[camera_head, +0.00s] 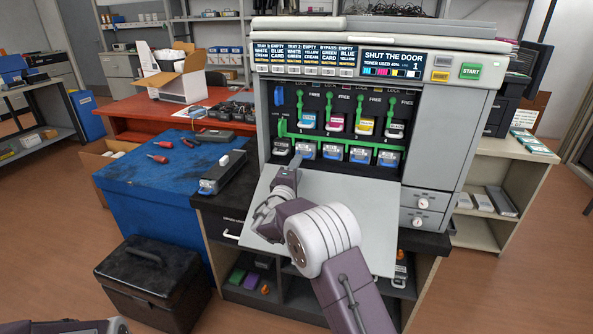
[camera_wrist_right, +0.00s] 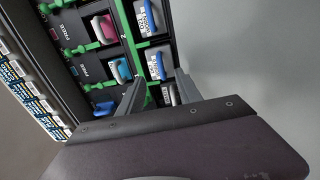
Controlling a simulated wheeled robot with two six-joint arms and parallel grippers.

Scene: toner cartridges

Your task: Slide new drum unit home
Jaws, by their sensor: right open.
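The printer (camera_head: 440,130) stands with its front door (camera_head: 350,205) folded down. The same unit shows in the right wrist view (camera_wrist_right: 155,63), beyond the fingertips. My right gripper (camera_wrist_right: 160,88) is open with nothing between its fingers, in front of the bay's lower left. A dark unit with a greyish handle (camera_wrist_right: 168,92) shows between the fingers, farther in. I cannot tell which unit is new.
A green bar (camera_head: 345,140) crosses the bay above the lower row, under the coloured toner cartridges (camera_head: 335,124). A long dark unit (camera_head: 223,173) lies on the counter left of the door. A blue bench (camera_head: 150,200) holds red-handled tools. A black case (camera_head: 150,285) stands on the floor.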

